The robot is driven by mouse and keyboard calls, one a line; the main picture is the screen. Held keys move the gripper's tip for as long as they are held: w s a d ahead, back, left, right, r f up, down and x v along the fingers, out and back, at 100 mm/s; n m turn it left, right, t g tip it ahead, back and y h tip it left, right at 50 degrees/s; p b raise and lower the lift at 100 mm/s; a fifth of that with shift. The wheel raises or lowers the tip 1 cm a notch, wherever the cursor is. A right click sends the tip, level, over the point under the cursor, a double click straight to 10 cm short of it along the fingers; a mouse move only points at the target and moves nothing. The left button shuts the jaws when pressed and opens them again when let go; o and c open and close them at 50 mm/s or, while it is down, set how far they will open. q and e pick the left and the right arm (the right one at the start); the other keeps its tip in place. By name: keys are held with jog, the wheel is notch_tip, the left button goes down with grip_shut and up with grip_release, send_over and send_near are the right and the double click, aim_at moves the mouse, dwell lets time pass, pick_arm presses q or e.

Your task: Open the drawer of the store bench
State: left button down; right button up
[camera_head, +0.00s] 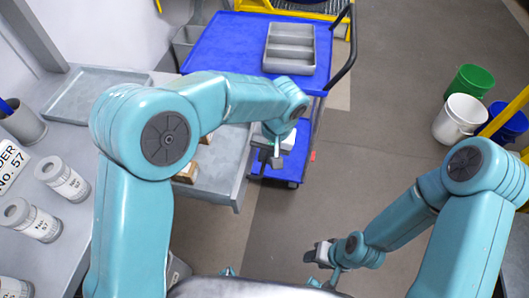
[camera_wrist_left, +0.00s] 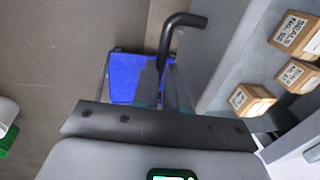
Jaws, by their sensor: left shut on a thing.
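The grey drawer (camera_head: 226,160) of the store bench stands out from under the bench top, with its inside showing. In the left wrist view, the drawer (camera_wrist_left: 222,82) lies at the right with small labelled boxes in it. A black bar handle (camera_wrist_left: 182,22) shows at the drawer's front. My left gripper (camera_head: 272,155) is at the drawer's front edge. In the left wrist view, the left gripper's fingers (camera_wrist_left: 162,85) are shut on the handle, whose gripped part is mostly hidden. My right gripper (camera_head: 318,253) hangs low over the floor, away from the drawer; its jaws are unclear.
A blue cart (camera_head: 225,45) with a grey divided tray (camera_head: 290,48) stands just beyond the drawer. White cylinders (camera_head: 62,178) and a shallow tray (camera_head: 95,95) are on the bench. Green, white and blue buckets (camera_head: 460,118) stand at the right. Floor between is clear.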

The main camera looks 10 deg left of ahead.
pick_arm(q)
jog(key=c, duration=1.2)
grip_release()
jog(key=shift+w, duration=0.15)
jog(key=shift+o, duration=0.2)
jog(key=d+r+p, duration=0.1)
jog(key=d+r, duration=0.2)
jog(key=r, duration=1.3)
jog(key=shift+s, duration=0.2)
